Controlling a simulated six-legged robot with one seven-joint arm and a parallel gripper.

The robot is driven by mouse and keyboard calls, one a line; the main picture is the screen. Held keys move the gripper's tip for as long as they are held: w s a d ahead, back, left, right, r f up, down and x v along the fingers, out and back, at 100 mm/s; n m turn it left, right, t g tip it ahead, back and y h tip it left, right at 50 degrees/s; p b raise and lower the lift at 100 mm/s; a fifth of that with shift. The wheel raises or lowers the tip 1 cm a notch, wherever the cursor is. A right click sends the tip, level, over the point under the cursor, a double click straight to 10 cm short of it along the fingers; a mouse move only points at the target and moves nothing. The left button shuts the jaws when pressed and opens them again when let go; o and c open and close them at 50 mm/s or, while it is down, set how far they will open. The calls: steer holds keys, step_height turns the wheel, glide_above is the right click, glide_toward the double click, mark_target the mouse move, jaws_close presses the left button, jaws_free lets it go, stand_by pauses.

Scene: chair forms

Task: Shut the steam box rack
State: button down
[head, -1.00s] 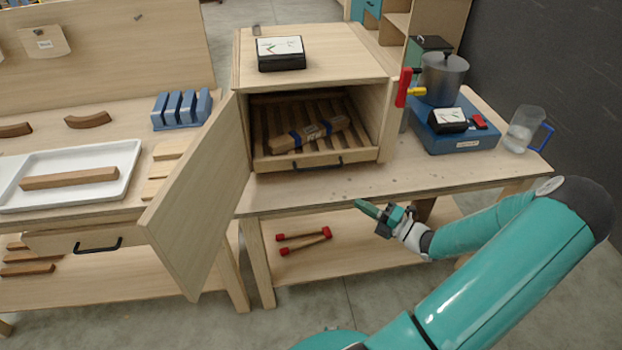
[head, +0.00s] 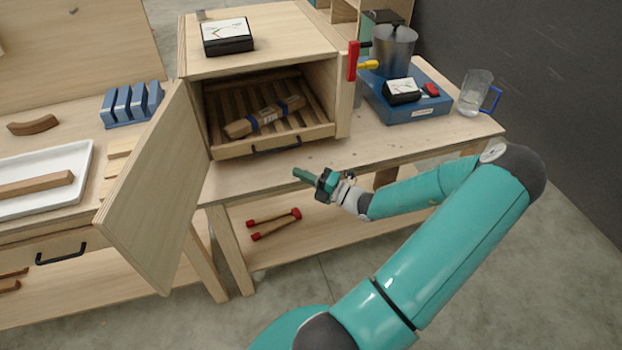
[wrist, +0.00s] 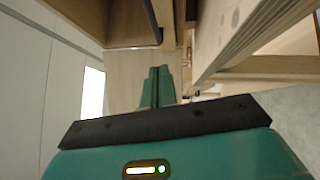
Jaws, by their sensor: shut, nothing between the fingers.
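The steam box (head: 262,62) is a wooden cabinet on the bench, its door (head: 155,190) swung wide open to the left. The slatted rack (head: 225,150) sits inside near the opening, with a black bar handle (head: 277,146) on its front board. A wooden piece with blue bands (head: 264,117) lies on the slats. My gripper (head: 300,174) is shut and empty, in front of the bench edge and below and right of the rack handle, apart from it. In the wrist view the closed fingers (wrist: 158,88) point ahead; a dark bar shows at the top.
A blue base (head: 410,106) with a metal pot (head: 393,50) and a clear jug (head: 475,92) stand right of the box. A white tray (head: 75,160) lies left, behind the open door. A red-ended clamp (head: 272,224) lies on the lower shelf.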

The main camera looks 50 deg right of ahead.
mark_target(286, 141)
steer(key=w, duration=0.4)
steer(key=w+d+r, duration=0.1)
steer(key=w, duration=0.1)
steer(key=shift+w+r, duration=0.1)
steer(key=shift+w, duration=0.25)
steer(key=shift+w+d+r, duration=0.1)
steer(key=shift+w+d, duration=0.1)
steer(key=shift+w, duration=0.1)
steer(key=w+d, duration=0.1)
steer(key=w, duration=0.1)
steer(key=w+d, duration=0.4)
steer(key=w, duration=0.1)
steer(key=shift+w+d+r, duration=0.1)
steer(key=shift+w+r, duration=0.05)
